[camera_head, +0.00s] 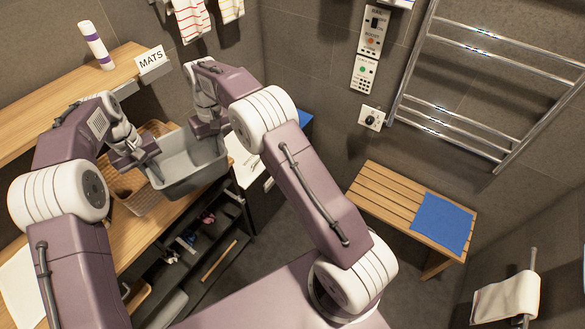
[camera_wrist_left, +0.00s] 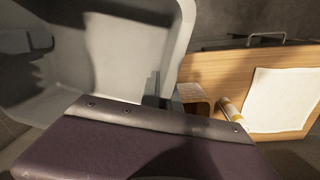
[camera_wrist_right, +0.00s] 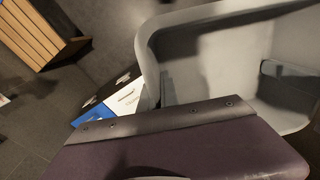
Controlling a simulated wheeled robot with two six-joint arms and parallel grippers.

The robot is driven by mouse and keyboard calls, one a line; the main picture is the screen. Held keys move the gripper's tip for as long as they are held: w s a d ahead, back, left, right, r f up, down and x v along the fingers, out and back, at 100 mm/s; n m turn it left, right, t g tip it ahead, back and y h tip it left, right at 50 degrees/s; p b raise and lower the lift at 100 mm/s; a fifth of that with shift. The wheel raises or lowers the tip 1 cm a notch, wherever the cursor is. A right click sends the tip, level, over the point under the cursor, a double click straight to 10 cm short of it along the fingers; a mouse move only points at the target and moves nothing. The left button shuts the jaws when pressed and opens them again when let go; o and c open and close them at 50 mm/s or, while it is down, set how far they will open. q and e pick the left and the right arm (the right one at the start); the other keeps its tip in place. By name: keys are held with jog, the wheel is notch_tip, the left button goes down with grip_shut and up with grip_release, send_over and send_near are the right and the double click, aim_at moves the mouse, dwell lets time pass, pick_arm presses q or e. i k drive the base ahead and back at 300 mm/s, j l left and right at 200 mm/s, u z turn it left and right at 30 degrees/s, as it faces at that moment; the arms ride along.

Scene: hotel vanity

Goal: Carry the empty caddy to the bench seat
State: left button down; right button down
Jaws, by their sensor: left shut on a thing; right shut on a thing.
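The grey caddy (camera_head: 190,158) is an open, empty tub. It is held between my two grippers at the right end of the wooden counter; I cannot tell whether it touches the counter. My left gripper (camera_head: 148,160) is shut on its left end, and my right gripper (camera_head: 208,128) is shut on its far right side. The caddy's inside fills much of the left wrist view (camera_wrist_left: 120,50) and the right wrist view (camera_wrist_right: 215,60). The slatted wooden bench seat (camera_head: 375,193) stands to the right, apart from the caddy, with a blue mat (camera_head: 440,222) on its right part.
A wicker basket (camera_head: 140,198) sits on the counter (camera_head: 128,240) beside the caddy. An upper shelf (camera_head: 60,103) with a MATS sign (camera_head: 151,59) is behind. An open dark shelf unit (camera_head: 215,245) is below the counter. Floor between it and the bench is clear. A towel rail (camera_head: 480,90) is on the wall.

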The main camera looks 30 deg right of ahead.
aim_at(383, 191)
jog(key=i+l+z, duration=0.15)
jog(key=z, duration=0.3)
jog(key=i+l+z, duration=0.15)
jog(key=z, duration=0.35)
jog(key=i+l+z, duration=0.1)
jog(key=z, duration=0.35)
jog(key=i+z, duration=0.2)
jog(key=z, duration=0.3)
jog(key=i+j+z, duration=0.1)
jog(key=z, duration=0.35)
jog(key=i, duration=0.1)
